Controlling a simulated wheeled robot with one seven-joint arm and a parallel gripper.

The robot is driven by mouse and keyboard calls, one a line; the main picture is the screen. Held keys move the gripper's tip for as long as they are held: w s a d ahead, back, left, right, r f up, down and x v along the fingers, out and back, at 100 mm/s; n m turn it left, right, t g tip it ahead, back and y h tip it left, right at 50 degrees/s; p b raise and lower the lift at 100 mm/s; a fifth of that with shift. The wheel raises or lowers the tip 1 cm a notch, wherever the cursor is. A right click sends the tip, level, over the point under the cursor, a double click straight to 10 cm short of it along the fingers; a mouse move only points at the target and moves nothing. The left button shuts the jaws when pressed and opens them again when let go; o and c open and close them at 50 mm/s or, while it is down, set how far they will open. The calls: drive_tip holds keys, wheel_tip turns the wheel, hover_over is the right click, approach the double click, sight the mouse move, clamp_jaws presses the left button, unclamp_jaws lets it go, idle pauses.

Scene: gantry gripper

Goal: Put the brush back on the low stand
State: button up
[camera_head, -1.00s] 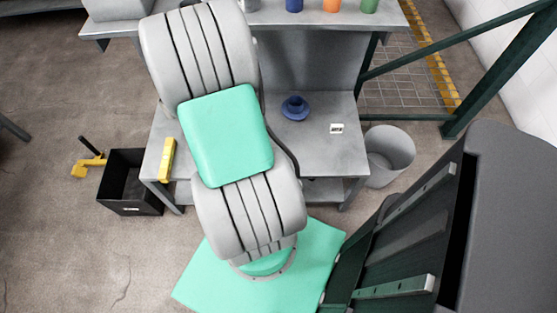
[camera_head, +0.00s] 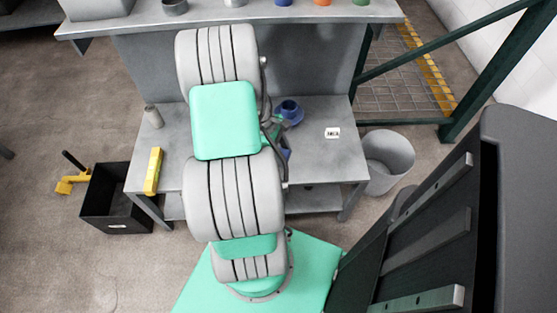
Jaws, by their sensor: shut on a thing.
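The low stand (camera_head: 289,111) is a blue round piece with a wide base and a raised ring, upright on the grey bench. My gripper (camera_head: 273,131) shows only in part, just left of the low stand and beside my arm, and most of it is hidden behind the arm's links. It is shut on the brush, whose shape is mostly hidden. A small blue piece (camera_head: 285,154) shows just below the gripper; I cannot tell whether it is part of the brush. I cannot tell whether the gripper touches the stand.
The grey bench (camera_head: 320,165) carries a yellow block (camera_head: 153,171), a grey cylinder (camera_head: 153,116) and a white label (camera_head: 332,133). A black bin (camera_head: 117,222) stands left, a grey bucket (camera_head: 388,160) right. A shelf with several colored cups (camera_head: 322,2) is behind.

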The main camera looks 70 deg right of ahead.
drive_tip(key=f, duration=0.1)
drive_tip(key=w+d+f, duration=0.2)
drive_tip(key=shift+f+b, duration=0.3)
drive_tip(key=shift+b, duration=0.1)
drive_tip(key=shift+w+d+f+b, duration=0.15)
drive_tip(key=shift+f+b, duration=0.15)
drive_tip(key=shift+f, duration=0.6)
drive_tip(key=shift+w+f+b, duration=0.1)
drive_tip(key=shift+f+b, duration=0.15)
drive_tip(key=shift+f, duration=0.6)
drive_tip(key=shift+f, duration=0.15)
drive_tip(key=o, duration=1.3)
